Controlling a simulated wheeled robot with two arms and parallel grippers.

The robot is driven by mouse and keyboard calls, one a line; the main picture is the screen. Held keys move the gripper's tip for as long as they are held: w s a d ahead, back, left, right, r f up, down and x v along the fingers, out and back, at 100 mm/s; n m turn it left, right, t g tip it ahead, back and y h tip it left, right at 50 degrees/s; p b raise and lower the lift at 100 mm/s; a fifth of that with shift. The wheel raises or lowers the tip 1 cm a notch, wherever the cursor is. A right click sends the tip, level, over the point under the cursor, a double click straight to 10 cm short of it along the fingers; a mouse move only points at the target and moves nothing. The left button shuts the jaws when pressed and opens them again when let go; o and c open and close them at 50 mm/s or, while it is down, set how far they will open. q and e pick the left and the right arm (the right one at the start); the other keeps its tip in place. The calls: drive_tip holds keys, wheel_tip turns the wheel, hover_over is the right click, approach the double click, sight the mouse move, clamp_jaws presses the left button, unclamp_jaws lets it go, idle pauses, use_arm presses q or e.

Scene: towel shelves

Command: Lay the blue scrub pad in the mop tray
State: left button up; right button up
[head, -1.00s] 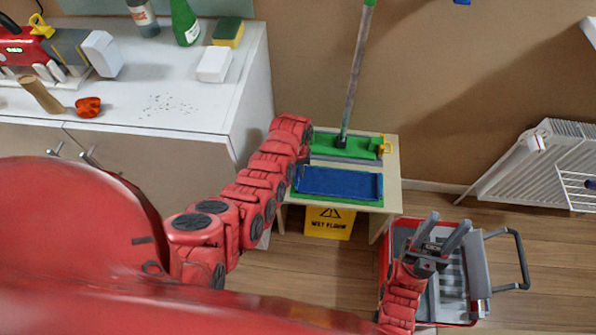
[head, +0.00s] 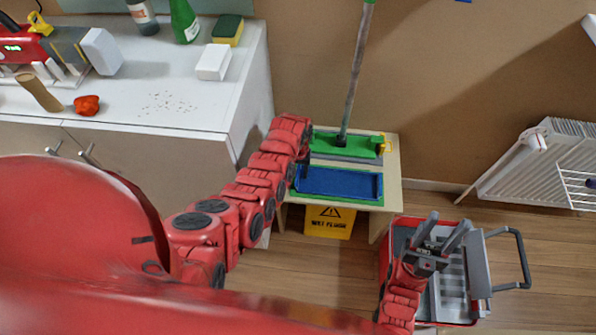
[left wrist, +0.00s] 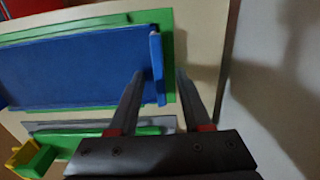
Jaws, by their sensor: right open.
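A shallow blue tray-like piece (head: 338,183) lies on a green mat (head: 330,199) on a small wooden table. I cannot tell a separate blue scrub pad from its flat blue surface. In the left wrist view, the same blue piece (left wrist: 75,70) has a raised end wall. My left gripper (left wrist: 160,75) has its fingers apart, with that end wall showing between the tips; contact cannot be told. My right gripper (head: 444,228) is open and empty, above the red-rimmed bin at lower right.
A mop with a green base (head: 342,145) stands behind the blue piece, beside a yellow part (head: 385,143). A yellow wet-floor sign (head: 329,222) is under the table. The red-rimmed bin (head: 473,312) and a radiator (head: 548,165) are right; a white counter (head: 215,103) is left.

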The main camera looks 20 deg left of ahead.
use_arm(q)
wheel_tip(320, 180, up, 17)
drive_tip(key=p, duration=0.4)
drive_tip(key=shift+r+p, duration=0.2)
drive_tip(key=shift+p, duration=0.2)
drive_tip(key=shift+w+a, duration=0.1)
drive_tip(key=shift+w, duration=0.05)
